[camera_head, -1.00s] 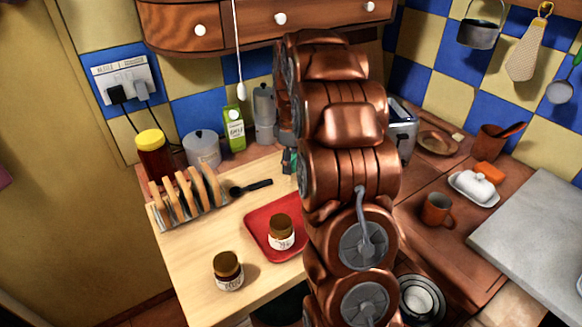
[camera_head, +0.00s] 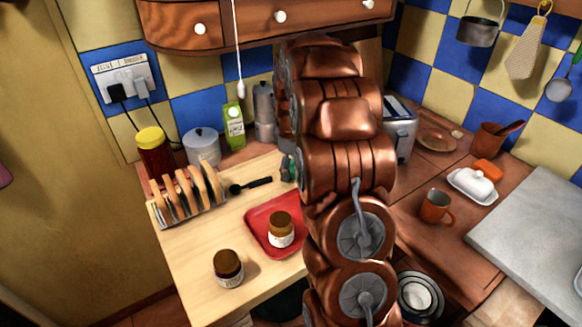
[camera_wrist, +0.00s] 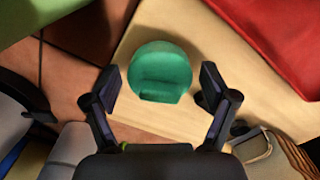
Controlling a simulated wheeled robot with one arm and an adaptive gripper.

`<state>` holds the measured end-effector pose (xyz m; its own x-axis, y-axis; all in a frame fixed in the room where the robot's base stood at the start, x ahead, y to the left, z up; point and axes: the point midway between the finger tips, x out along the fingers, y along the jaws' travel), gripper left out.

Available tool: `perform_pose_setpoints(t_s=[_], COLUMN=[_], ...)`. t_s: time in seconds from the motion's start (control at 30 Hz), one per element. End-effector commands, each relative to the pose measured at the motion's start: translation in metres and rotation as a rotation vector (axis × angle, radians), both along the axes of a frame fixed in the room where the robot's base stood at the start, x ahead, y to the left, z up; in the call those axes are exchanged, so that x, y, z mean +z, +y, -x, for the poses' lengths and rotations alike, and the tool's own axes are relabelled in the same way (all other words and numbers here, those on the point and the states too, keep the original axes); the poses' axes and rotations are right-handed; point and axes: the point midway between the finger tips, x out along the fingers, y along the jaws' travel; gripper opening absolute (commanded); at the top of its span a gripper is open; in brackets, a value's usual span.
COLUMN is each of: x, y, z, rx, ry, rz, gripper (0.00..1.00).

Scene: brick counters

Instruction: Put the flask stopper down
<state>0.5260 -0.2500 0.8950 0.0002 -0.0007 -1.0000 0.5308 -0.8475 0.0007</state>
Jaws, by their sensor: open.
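A green, round-topped piece that looks like the flask stopper (camera_wrist: 160,72) shows in the wrist view. My gripper (camera_wrist: 160,84) is open, one finger on each side of the stopper, with a visible gap at both sides.
A red tray (camera_head: 262,243) with a jar (camera_head: 281,230) lies on the board. Another jar (camera_head: 228,268) stands at the front. A toast rack (camera_head: 188,196) and a dark spoon (camera_head: 250,185) are behind. A mug (camera_head: 437,207) and butter dish (camera_head: 472,186) stand to the right.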

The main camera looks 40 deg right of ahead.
Motion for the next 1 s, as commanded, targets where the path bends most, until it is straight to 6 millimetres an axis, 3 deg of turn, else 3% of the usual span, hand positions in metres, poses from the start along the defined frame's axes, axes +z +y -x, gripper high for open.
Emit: perform_pose_setpoints(t_s=[0.33, 0.7, 1.0], x=[0.011, 0.077, 0.112], y=[0.0, -0.001, 0.0], z=[-0.001, -0.001, 0.0], rx=[0.0, 0.0, 0.001], ry=[-0.003, -0.007, 0.0], rz=[0.001, 0.003, 0.0], gripper=[0.84, 0.84, 0.84])
